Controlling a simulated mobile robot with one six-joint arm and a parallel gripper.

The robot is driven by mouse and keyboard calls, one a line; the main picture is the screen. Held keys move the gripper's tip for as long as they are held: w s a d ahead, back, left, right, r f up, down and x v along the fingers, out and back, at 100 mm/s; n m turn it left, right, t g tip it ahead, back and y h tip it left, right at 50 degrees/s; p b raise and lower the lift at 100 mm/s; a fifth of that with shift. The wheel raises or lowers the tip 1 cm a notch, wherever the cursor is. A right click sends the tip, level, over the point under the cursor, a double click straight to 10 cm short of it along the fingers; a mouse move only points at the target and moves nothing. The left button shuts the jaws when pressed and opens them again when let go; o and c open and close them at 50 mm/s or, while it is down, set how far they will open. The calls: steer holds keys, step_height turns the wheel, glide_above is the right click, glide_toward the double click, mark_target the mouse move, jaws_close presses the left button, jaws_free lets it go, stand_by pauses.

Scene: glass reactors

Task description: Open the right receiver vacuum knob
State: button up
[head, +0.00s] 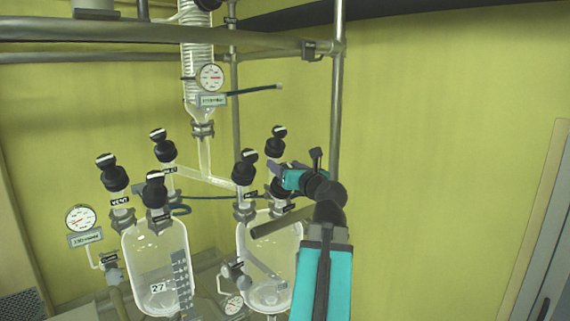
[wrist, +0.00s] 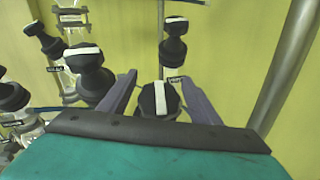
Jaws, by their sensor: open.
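The right glass receiver (head: 268,262) has several black knobs with white bars on its top. My gripper (head: 282,178), with purple fingers, is at these knobs in the head view. In the wrist view my open gripper (wrist: 158,88) has one finger on each side of a black knob (wrist: 159,100). Its white bar runs nearly along my view. Contact with the fingers cannot be told. My gripper partly hides this knob in the head view.
Other knobs stand close by, one behind (wrist: 174,45) and one at left (wrist: 88,72). The left receiver (head: 156,262) has its own knobs and a gauge (head: 80,219). A vertical metal pole (head: 337,110) stands close to my gripper. Open space lies right of it.

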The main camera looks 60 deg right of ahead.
steer(key=shift+w+d, duration=0.1)
steer(key=shift+w, duration=0.05)
steer(key=c, duration=1.1)
steer(key=shift+o, duration=0.2)
steer(key=shift+f+n+t+y+b, duration=0.1)
steer(key=shift+n+t+y+b, duration=0.3)
steer(key=shift+n+y+b, duration=0.25)
